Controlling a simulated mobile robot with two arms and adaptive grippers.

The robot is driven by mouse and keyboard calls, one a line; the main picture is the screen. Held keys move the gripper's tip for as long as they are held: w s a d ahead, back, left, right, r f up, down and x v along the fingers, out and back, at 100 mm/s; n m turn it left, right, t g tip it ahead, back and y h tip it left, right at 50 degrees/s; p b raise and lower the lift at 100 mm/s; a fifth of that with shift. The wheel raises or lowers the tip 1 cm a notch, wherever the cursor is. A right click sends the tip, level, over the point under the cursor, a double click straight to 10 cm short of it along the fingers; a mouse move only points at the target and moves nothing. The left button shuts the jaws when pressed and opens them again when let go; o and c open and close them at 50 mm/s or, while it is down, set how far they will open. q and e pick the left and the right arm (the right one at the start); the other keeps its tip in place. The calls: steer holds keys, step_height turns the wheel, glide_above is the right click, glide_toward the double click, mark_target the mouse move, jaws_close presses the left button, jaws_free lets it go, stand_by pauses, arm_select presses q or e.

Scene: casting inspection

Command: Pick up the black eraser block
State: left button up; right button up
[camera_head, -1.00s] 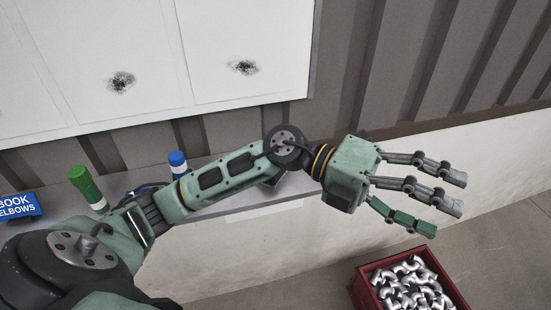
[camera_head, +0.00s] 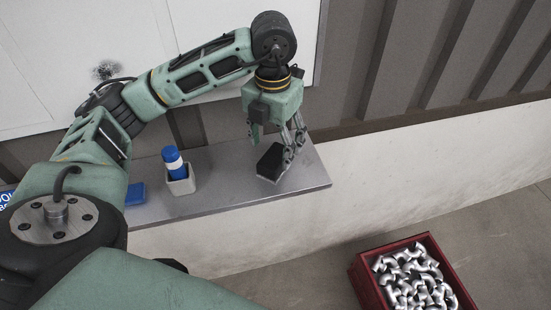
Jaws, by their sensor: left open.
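The black eraser block (camera_head: 270,160) lies on the grey metal shelf near its right end, with a pale lower edge showing. My left gripper (camera_head: 275,143) is open and points down at the eraser from just above and behind it. Its grey fingers (camera_head: 296,143) are at the block's right side and a green finger (camera_head: 255,133) is on the left. I cannot tell whether the fingers touch the block. My right gripper is not in view.
The grey shelf (camera_head: 222,206) runs along the wall. A blue-capped marker (camera_head: 172,157) stands in a small holder (camera_head: 181,185), with a blue block (camera_head: 135,194) to its left. A whiteboard (camera_head: 60,60) hangs behind. A red crate (camera_head: 367,285) of metal elbows stands below right.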

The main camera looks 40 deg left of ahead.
mark_target(275, 156)
arm_select(q)
steer(key=f, duration=0.1)
steer(key=f+p, duration=0.1)
steer(key=f, duration=0.1)
steer(key=f+p, duration=0.1)
steer(key=shift+w+f, duration=0.3)
steer(key=shift+f, duration=0.25)
steer(key=shift+d, duration=0.1)
steer(key=shift+c, duration=0.6)
steer(key=c, duration=1.4)
steer(key=shift+o, duration=0.2)
steer(key=shift+r, duration=0.1)
